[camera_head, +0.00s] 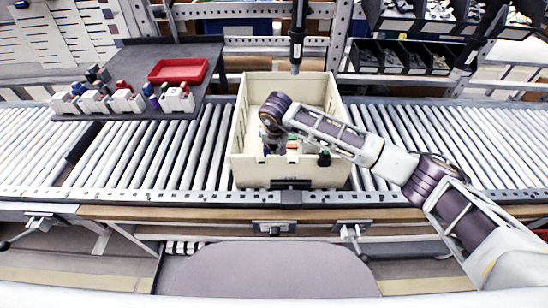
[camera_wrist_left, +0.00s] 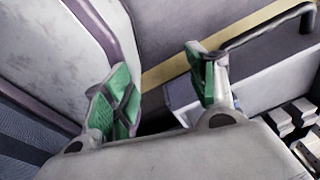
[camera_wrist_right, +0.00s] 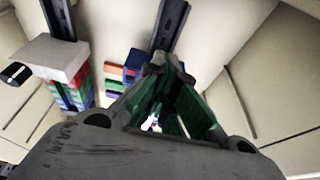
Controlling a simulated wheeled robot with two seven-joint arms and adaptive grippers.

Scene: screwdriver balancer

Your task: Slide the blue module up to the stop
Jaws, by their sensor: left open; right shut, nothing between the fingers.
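The cream bin (camera_head: 242,165) stands on the roller conveyor, with dark rails (camera_wrist_right: 172,22) on its inner wall in the right wrist view. A blue piece (camera_wrist_right: 132,66) shows beside one rail, close to orange and green pieces; I cannot tell for certain that it is the blue module. A white-topped stack with red, blue and green layers (camera_wrist_right: 72,88) sits at the other rail. My right gripper (camera_wrist_right: 162,78) is shut and empty inside the bin, just right of the blue piece in that view. The stop is not clearly distinguishable. My left gripper (camera_wrist_left: 160,80) is open and empty, away from the bin.
A grey side table (camera_head: 130,62) at the left holds a red tray (camera_head: 178,71) and several white blocks with coloured parts (camera_head: 120,101). A dark tool (camera_head: 297,40) hangs above the bin's back edge. Black parts bins (camera_head: 405,57) stand behind at the right. Rollers beside the bin are clear.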

